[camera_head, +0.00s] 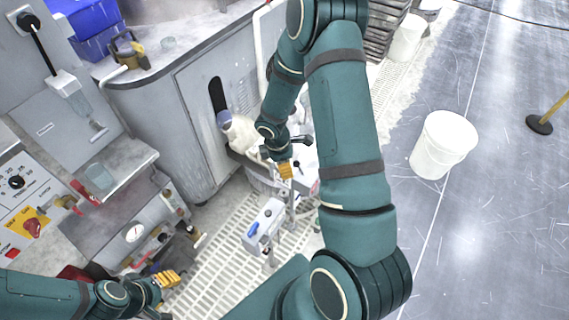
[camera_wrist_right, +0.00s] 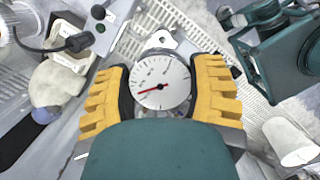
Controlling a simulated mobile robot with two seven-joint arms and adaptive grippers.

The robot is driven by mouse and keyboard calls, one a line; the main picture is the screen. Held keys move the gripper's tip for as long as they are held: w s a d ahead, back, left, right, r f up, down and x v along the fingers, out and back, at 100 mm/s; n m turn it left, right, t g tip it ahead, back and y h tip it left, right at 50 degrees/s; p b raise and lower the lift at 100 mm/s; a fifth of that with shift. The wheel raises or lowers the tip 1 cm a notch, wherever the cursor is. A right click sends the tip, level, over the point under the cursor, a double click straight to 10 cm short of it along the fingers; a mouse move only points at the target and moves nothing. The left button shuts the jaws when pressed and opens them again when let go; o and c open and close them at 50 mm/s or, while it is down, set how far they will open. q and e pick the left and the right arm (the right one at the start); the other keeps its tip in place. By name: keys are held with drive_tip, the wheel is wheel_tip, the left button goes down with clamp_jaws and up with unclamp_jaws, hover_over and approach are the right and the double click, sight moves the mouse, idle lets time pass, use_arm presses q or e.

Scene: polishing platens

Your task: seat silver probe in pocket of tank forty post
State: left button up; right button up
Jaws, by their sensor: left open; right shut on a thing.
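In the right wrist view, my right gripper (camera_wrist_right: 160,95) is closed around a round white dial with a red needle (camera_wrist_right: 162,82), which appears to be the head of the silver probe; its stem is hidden. A pale metal tab with a hole (camera_wrist_right: 163,38) shows just beyond the dial. In the head view, my right gripper (camera_head: 286,170) is among equipment by the grey cabinet, partly hidden by my arm. I cannot tell which part there is the tank forty post or see its pocket. My left gripper (camera_head: 167,279) is open and empty at lower left.
A stand with a grey box and blue handle (camera_head: 264,222) rises from the white floor grating (camera_head: 226,244). A control panel (camera_head: 30,205) and grey cabinet (camera_head: 215,130) border the left. A white bucket (camera_head: 443,145) stands on open floor at right.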

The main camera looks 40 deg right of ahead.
sight(284, 182)
wheel_tip(284, 182, down, 3)
drive_tip(key=b, duration=0.3)
drive_tip(key=shift+f, duration=0.2)
drive_tip(key=shift+f+b, duration=1.05)
drive_tip(key=shift+f, duration=0.15)
idle(0.7)
drive_tip(key=shift+f+b, duration=1)
drive_tip(key=shift+f, duration=1.1)
drive_tip(key=shift+f, duration=0.95)
